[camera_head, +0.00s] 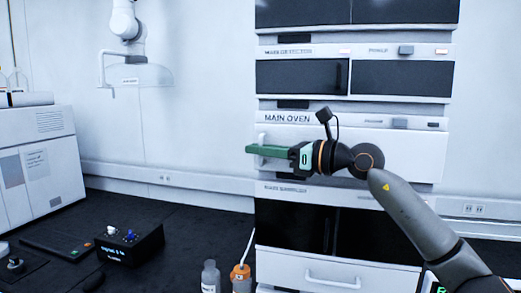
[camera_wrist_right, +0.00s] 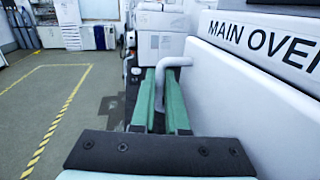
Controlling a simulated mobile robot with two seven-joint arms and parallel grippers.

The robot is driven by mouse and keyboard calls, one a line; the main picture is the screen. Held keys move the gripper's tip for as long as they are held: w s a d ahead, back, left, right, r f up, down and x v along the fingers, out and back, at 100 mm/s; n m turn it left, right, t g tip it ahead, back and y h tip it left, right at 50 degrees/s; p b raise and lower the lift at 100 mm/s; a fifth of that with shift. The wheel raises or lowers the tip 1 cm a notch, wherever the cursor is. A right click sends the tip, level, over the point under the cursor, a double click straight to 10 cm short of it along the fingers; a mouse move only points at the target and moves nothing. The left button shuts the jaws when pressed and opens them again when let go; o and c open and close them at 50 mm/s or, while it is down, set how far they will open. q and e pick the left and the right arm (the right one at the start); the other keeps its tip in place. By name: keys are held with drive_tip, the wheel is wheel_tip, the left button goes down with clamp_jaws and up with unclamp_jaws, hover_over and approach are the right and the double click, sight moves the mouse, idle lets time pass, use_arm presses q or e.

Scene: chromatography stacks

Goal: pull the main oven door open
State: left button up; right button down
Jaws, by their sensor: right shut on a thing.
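The main oven door (camera_head: 405,155) is a white panel labelled MAIN OVEN in the middle of the stack. It also shows at the right of the wrist view (camera_wrist_right: 245,85), and I make out no clear gap at its edge. Its white handle (camera_wrist_right: 176,62) is at the door's left side. My right gripper (camera_head: 252,149), with green fingers, reaches across the door front from the right and is shut on the handle. In the wrist view the fingers (camera_wrist_right: 164,88) lie on either side of the handle bar. My left gripper is not in view.
Dark-fronted modules stand above the door, and a white drawer (camera_head: 335,272) is below. Bottles (camera_head: 210,277) and a black box with knobs (camera_head: 130,245) are on the dark bench at left. A white extraction arm (camera_head: 125,22) hangs on the wall. Open floor (camera_wrist_right: 60,105) shows in the wrist view.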

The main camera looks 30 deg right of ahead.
idle(0.5)
